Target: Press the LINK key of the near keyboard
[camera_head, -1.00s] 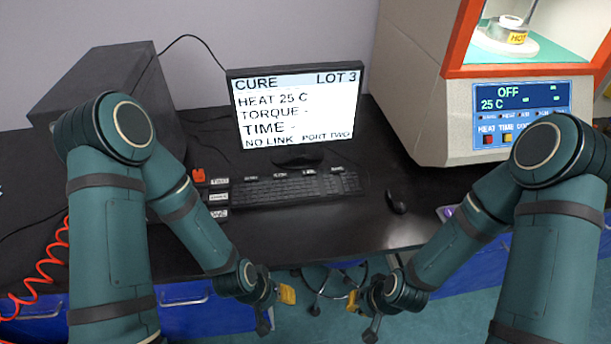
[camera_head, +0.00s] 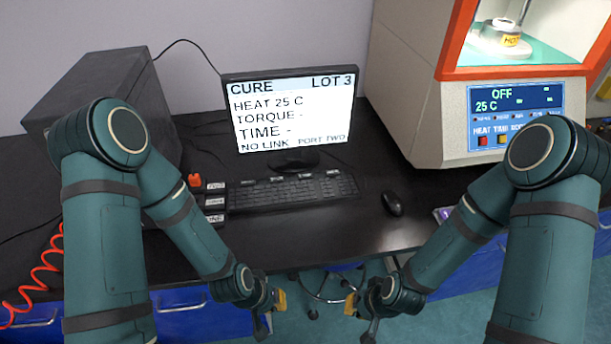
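The near keyboard (camera_head: 290,194) is black and lies on the dark desk below the monitor. Several labelled keys stand up along its back row, but their labels are too small to read, so I cannot tell which is LINK. My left gripper (camera_head: 272,308) is in front of the desk edge, below and apart from the keyboard. My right gripper (camera_head: 358,312) is also in front of the desk edge, to the right. Both show yellow pads and seem to touch nothing; their finger opening is not clear.
The monitor (camera_head: 291,110) reads NO LINK, PORT TWO. Small labelled blocks (camera_head: 214,202) and a red piece (camera_head: 194,181) are left of the keyboard. A mouse (camera_head: 392,203) lies right. The rheometer (camera_head: 420,110) stands right, a dark cabinet (camera_head: 105,100) left. The desk front (camera_head: 330,246) is clear.

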